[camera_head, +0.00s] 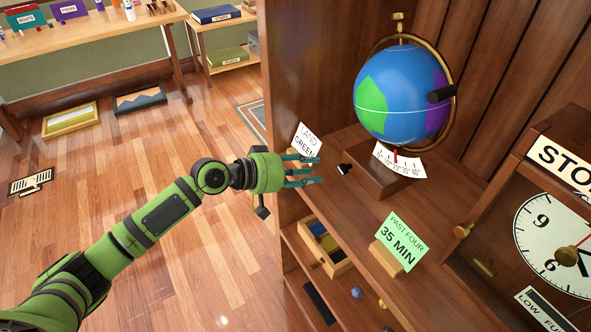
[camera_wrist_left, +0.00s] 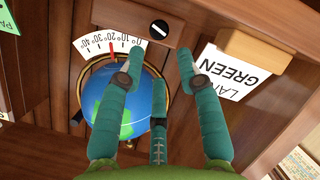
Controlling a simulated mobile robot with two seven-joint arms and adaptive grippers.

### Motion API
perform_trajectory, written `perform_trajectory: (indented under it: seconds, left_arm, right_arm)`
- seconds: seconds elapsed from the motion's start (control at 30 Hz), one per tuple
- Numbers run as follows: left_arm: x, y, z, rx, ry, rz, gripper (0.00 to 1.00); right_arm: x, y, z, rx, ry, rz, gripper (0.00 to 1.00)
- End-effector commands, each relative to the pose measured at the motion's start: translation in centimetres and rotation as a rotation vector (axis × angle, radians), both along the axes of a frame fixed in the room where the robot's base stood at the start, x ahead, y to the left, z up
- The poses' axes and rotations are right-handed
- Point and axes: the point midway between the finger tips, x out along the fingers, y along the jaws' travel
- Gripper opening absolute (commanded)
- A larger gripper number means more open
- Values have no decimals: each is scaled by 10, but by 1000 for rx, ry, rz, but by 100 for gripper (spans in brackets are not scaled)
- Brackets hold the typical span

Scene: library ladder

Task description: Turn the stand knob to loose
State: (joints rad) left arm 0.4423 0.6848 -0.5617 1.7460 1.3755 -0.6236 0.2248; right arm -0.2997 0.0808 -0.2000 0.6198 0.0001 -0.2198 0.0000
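The stand knob (camera_head: 344,169) is a small black round knob with a white bar, on the front of the globe's wooden stand (camera_head: 372,178). It also shows in the left wrist view (camera_wrist_left: 159,29), its white bar lying nearly crosswise. No tight or loose marking is readable. The globe (camera_head: 400,95), blue with green and purple patches, sits tilted in a brass ring above a degree card (camera_head: 400,161) with a red pointer. My left gripper (camera_head: 318,171) is open and empty, its teal fingers spread (camera_wrist_left: 170,62), just left of the knob and not touching it. My right gripper is out of view.
A "LAND GREEN" card (camera_head: 307,141) on a wooden block stands close behind my left fingers. A green "35 MIN" card (camera_head: 398,243) and a clock (camera_head: 556,243) are to the right. A compartment box (camera_head: 340,268) sits on the shelf below.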

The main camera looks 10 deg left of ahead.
Motion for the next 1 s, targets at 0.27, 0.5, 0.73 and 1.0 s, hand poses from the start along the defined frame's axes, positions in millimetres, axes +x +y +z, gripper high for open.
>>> perform_trajectory:
  seconds: [0.27,0.5,0.73,1.0]
  left_arm:
    - [-19,24,11,0,0,0,35]
    - [-21,25,12,-1,0,-1,35]
    - [-34,14,-3,33,4,-31,50]
    - [-103,-21,-70,253,10,-139,50]
  right_arm:
    - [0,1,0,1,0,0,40]
    - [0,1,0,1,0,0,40]
    - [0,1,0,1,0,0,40]
    - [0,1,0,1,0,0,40]
